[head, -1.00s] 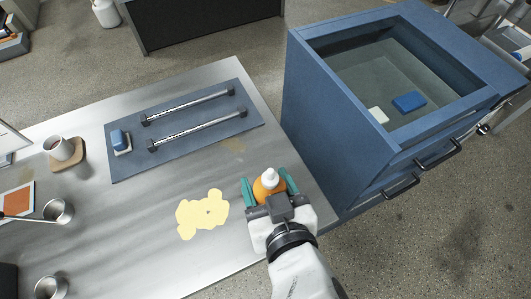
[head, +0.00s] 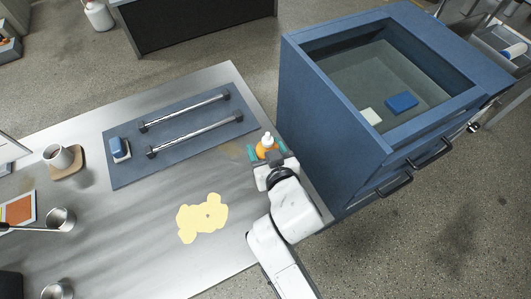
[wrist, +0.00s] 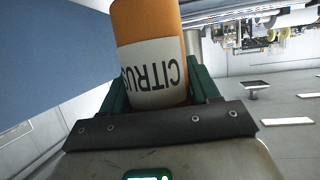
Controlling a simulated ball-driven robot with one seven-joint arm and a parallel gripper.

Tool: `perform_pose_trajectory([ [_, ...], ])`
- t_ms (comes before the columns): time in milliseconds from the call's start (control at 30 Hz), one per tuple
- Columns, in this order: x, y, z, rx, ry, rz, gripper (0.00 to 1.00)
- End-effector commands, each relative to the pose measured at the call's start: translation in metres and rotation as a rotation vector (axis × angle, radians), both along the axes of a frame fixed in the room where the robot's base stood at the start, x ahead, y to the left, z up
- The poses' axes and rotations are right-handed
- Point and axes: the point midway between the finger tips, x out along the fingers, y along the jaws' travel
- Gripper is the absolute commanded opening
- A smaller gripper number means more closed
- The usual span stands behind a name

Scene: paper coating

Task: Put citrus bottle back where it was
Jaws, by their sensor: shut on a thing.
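The citrus bottle (head: 266,150) is orange with a white nozzle and stands between the jaws of my gripper (head: 268,155) at the right edge of the metal table. In the wrist view the bottle (wrist: 152,50) shows its white label with "CITRUS" reading upside down, between the green fingers (wrist: 160,92). My gripper is shut on it. The bottle's base is hidden by my gripper in the head view, so I cannot tell whether it touches the table.
A pale yellow puddle (head: 203,217) lies on the metal table (head: 130,240). A blue board (head: 185,155) with two metal rods lies behind it. A blue cabinet (head: 300,110) with an open-topped basin stands close on the right. A mug (head: 58,157) and metal cups are at the left.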

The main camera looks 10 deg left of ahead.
Motion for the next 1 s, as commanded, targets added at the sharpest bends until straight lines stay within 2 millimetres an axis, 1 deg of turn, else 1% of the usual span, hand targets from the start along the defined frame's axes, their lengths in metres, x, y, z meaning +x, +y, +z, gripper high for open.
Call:
perform_pose_trajectory([
  [33,0.004,0.0,-0.003,0.001,-0.001,-0.001,0.15],
  [100,0.004,0.0,-0.016,-0.003,0.001,-0.001,0.15],
  [233,0.004,0.0,-0.03,-0.001,-0.001,-0.001,0.15],
  [333,0.004,0.0,-0.034,0.001,-0.002,0.0,0.15],
  [567,0.004,0.0,-0.034,0.001,-0.002,0.0,0.15],
  [667,0.004,0.0,-0.037,0.001,-0.002,0.0,0.15],
  [700,0.003,0.0,-0.037,0.0,0.0,0.0,0.63],
  [933,0.003,0.0,-0.036,0.0,0.0,0.0,0.85],
  [1000,0.003,0.0,-0.036,0.0,0.0,0.0,0.86],
])
